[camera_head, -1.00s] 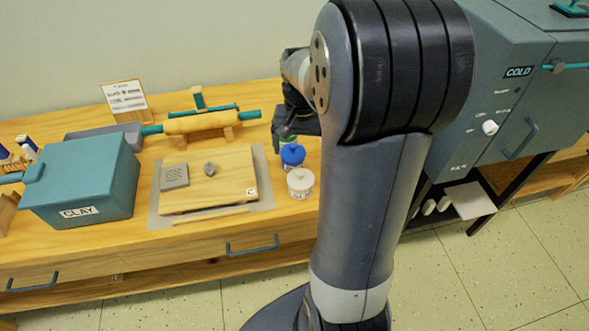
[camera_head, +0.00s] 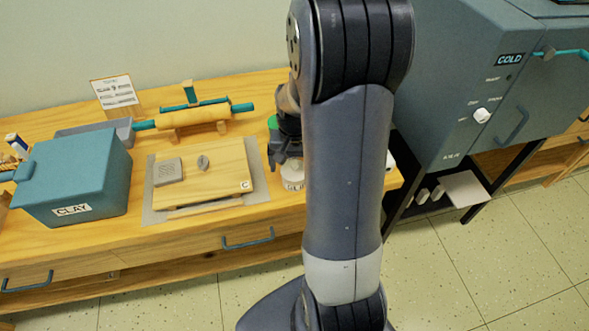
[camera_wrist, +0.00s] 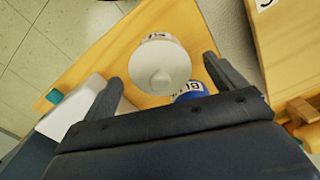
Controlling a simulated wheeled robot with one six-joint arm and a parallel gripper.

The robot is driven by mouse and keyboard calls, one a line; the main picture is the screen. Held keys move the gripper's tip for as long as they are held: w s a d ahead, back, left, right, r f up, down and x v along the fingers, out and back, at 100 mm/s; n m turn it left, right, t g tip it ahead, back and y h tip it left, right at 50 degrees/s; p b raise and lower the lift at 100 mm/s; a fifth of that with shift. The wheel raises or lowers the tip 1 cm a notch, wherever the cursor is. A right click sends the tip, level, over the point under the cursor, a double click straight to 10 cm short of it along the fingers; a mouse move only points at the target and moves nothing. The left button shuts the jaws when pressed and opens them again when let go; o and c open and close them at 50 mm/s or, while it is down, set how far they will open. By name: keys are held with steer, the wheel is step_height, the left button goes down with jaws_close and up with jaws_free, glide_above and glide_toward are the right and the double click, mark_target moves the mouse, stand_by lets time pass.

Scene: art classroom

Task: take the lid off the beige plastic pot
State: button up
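The beige plastic pot (camera_head: 294,184) stands on the wooden table, to the right of the clay board. My gripper (camera_head: 284,158) is just above it and hides much of its top. In the wrist view the pot (camera_wrist: 163,50) is seen from above, its pale lid (camera_wrist: 160,74) with a round knob still on it. The two fingers of my gripper (camera_wrist: 163,69) are spread on either side of the lid, with visible gaps; I cannot tell their exact height against it.
A blue pot (camera_wrist: 191,91) stands close beside the beige one. A green-topped thing (camera_head: 272,122) shows behind my gripper. The wooden board (camera_head: 215,178) lies to the left, and the teal clay box (camera_head: 75,178) farther left. The grey kiln-like cabinet (camera_head: 450,90) is at right.

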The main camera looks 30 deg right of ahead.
steer(key=c, duration=1)
steer(key=shift+c, duration=0.2)
steer(key=shift+r, duration=0.1)
